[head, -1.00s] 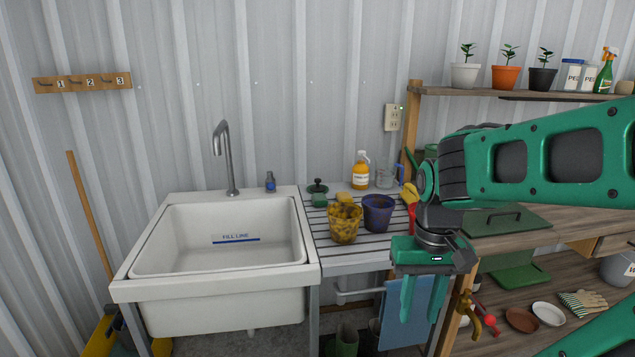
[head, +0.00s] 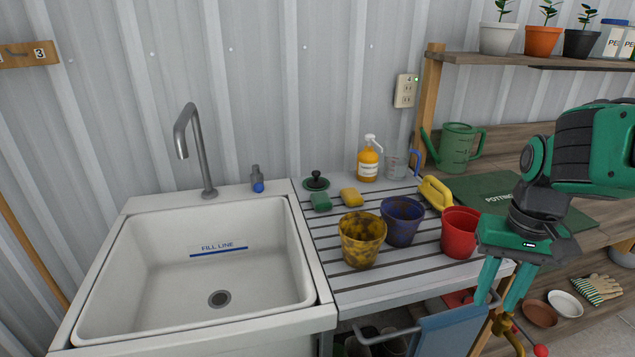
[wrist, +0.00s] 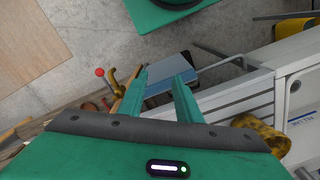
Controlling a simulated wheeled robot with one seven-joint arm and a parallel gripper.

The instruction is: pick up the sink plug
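The sink plug (head: 316,181) is a green disc with a black knob. It lies at the back left corner of the slatted drainboard (head: 345,285), right of the white sink (head: 75,325), in the head view. The sink's drain hole (head: 219,298) is uncovered. My gripper (head: 502,303) is open and empty, fingers pointing down, in front of the drainboard's right end and well to the right of the plug. In the wrist view my gripper (wrist: 160,72) shows its two fingers apart with nothing between them. I cannot make out the plug there.
A green sponge (head: 321,202) and a yellow sponge (head: 351,197) lie close to the plug. Yellow (head: 362,240), blue (head: 402,221) and red (head: 460,232) pots stand between it and my gripper. A soap bottle (head: 368,160) and a measuring jug (head: 397,165) stand behind.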

